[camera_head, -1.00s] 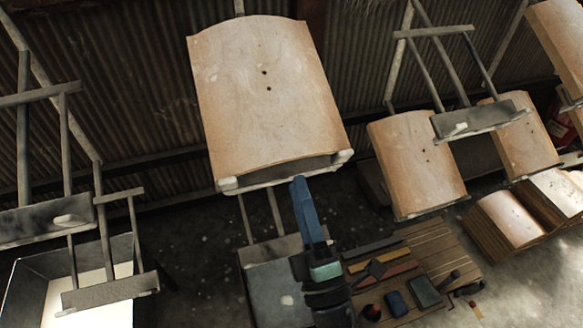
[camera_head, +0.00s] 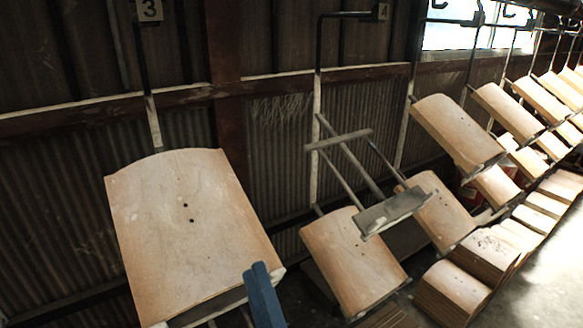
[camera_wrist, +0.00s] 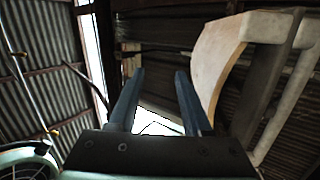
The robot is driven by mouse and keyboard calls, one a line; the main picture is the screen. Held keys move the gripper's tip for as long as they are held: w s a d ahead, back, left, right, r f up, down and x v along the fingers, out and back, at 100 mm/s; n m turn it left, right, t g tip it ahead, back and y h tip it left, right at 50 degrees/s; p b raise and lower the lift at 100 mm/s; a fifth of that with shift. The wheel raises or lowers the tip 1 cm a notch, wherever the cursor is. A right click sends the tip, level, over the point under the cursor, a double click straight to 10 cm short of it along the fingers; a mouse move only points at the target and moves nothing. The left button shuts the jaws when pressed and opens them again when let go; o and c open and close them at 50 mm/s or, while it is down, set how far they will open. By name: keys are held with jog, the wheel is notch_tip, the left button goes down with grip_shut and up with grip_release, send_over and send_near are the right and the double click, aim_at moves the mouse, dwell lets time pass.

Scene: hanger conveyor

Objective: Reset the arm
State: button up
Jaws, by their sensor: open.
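My gripper (camera_wrist: 158,100) shows in the wrist view with its two blue fingers apart and nothing between them. In the head view only a blue finger (camera_head: 264,297) shows at the bottom edge, in front of the lower right corner of a large curved wooden panel (camera_head: 190,225). The panel hangs from a rod below a sign with the number 3. In the wrist view a curved wooden panel (camera_wrist: 217,55) stands to the right of the fingers, apart from them. The rest of my arm is out of the head view.
An empty hanger frame (camera_head: 385,212) hangs right of the large panel. More panels (camera_head: 352,262) hang in a row toward the back right. Stacked wooden panels (camera_head: 466,290) lie on the floor at the lower right. A corrugated wall (camera_head: 60,215) runs behind.

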jog(key=d+r+m+t+h+p, duration=0.3)
jog(key=r+m+h, duration=0.4)
jog(key=r, duration=0.7)
jog(key=d+r+m+t+h, duration=0.2)
jog(key=d+r+m+h, duration=0.3)
jog(key=r+m, duration=0.6)
jog(key=s+a+r+m+p, duration=0.1)
jog(key=s+r, duration=0.1)
jog(key=r, duration=0.3)
jog(key=s+a+r+m+y, duration=0.1)
jog(key=s+r, duration=0.2)
jog(key=r, duration=0.3)
jog(key=s+a+r+m+p, duration=0.1)
jog(key=s+r, duration=0.1)
jog(key=r, duration=0.4)
jog(key=shift+s+p, duration=0.35)
jog(key=shift+s, duration=0.05)
